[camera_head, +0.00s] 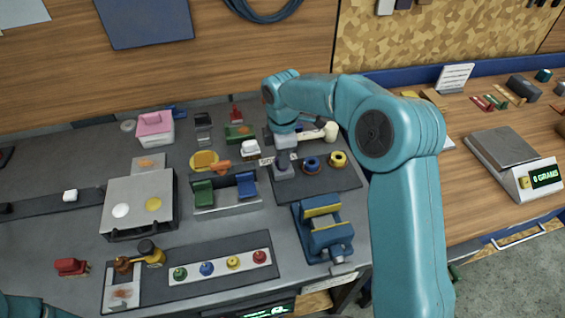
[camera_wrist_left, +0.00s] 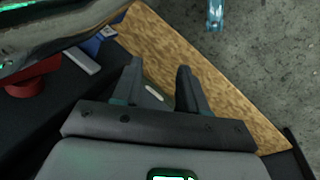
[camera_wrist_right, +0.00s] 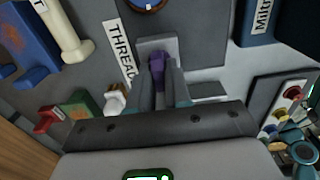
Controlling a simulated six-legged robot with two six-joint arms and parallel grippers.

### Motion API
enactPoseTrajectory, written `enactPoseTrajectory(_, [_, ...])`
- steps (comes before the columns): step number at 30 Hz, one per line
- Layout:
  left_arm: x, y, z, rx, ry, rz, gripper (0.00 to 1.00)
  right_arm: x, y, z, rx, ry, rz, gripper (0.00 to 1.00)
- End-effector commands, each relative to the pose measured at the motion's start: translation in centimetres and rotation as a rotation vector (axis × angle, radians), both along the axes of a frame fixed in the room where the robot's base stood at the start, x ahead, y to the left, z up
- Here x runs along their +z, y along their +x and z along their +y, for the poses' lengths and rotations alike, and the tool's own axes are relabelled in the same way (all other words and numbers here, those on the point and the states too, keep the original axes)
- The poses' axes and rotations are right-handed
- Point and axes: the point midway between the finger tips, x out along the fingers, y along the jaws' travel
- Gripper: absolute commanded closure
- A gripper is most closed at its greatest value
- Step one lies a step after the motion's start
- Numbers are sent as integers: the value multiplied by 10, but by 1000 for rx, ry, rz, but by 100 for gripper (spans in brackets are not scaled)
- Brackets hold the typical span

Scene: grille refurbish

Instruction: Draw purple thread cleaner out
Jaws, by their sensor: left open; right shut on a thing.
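The purple thread cleaner (camera_wrist_right: 157,66) shows in the right wrist view between my right fingers, above a light grey block beside a label reading THREAD (camera_wrist_right: 119,47). My right gripper (camera_wrist_right: 162,88) is shut on it. Whether its lower end is still inside the block is hidden. In the head view my right gripper (camera_head: 284,163) points down at the back of the dark bench, and the cleaner is hidden there. My left gripper (camera_wrist_left: 160,78) is open and empty in the left wrist view, over the bench edge and floor.
A dark mat with a blue ring (camera_head: 312,165) and a yellow ring (camera_head: 338,159) lies just right of my right gripper. A holder with green and blue blocks (camera_head: 225,190) stands to its left, and a blue and yellow vise (camera_head: 324,232) in front. A scale (camera_head: 503,147) is far right.

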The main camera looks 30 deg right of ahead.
Motion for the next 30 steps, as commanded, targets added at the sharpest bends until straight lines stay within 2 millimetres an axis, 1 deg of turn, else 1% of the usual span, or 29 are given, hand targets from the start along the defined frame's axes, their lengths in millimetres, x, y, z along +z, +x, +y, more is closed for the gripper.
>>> enactPoseTrajectory(25, [12,0,0,0,0,0,57,13,0,0,0,0,1,100])
enactPoseTrajectory(30, [20,0,0,0,0,0,57,21,0,0,0,0,0,100])
